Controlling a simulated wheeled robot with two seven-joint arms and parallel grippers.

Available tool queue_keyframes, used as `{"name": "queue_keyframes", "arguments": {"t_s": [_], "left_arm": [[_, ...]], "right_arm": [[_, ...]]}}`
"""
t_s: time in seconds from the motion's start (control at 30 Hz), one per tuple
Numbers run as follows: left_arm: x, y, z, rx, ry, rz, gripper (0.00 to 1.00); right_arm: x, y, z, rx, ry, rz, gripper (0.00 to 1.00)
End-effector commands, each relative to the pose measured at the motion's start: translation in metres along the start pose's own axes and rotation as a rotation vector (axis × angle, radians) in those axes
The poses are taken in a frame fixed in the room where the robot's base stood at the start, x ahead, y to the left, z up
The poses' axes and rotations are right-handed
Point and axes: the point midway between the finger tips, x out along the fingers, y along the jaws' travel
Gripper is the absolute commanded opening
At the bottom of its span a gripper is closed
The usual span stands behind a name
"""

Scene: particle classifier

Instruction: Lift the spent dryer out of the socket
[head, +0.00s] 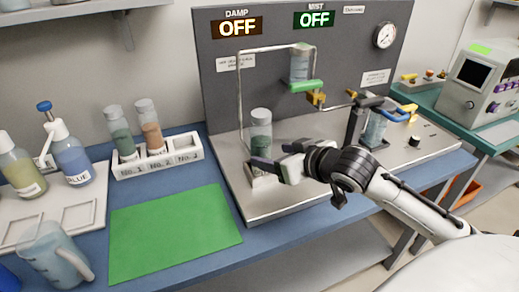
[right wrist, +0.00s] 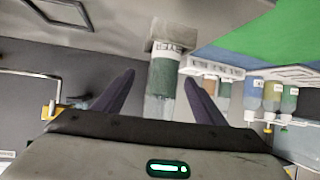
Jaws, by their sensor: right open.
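The spent dryer (head: 261,132), a clear cylinder with dark green filling, stands upright in its socket (head: 264,181) on the left of the metal base. My right gripper (head: 275,157) is open at the dryer's lower part, coming from the right. In the right wrist view the dryer (right wrist: 163,78) lies between the two spread fingers, with gaps on both sides. The socket (right wrist: 171,34) shows there beyond the fingertips. In the head view the gripper hides part of the socket. My left gripper is not in view.
A white rack (head: 158,163) holds a green and an orange-brown cylinder; its third place is empty. A green mat (head: 172,232) lies clear in front. Thin piping (head: 240,90) rises beside and above the dryer. Squeeze bottles (head: 70,160) stand at left.

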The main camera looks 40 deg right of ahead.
Motion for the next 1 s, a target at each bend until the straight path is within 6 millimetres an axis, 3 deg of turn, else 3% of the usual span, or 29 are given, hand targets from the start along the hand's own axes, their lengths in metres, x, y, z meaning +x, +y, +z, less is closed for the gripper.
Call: {"name": "queue_keyframes", "arguments": {"t_s": [0.5, 0.77, 1.0], "left_arm": [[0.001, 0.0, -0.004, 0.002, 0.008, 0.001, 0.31], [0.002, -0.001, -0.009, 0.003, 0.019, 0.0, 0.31], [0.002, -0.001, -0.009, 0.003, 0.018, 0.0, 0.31]], "right_arm": [[0.055, -0.007, -0.003, 0.001, 0.001, -0.001, 0.65], [0.057, -0.008, -0.002, -0.001, 0.0, -0.001, 0.65], [0.057, -0.007, -0.002, -0.001, 0.0, -0.001, 0.24]]}}
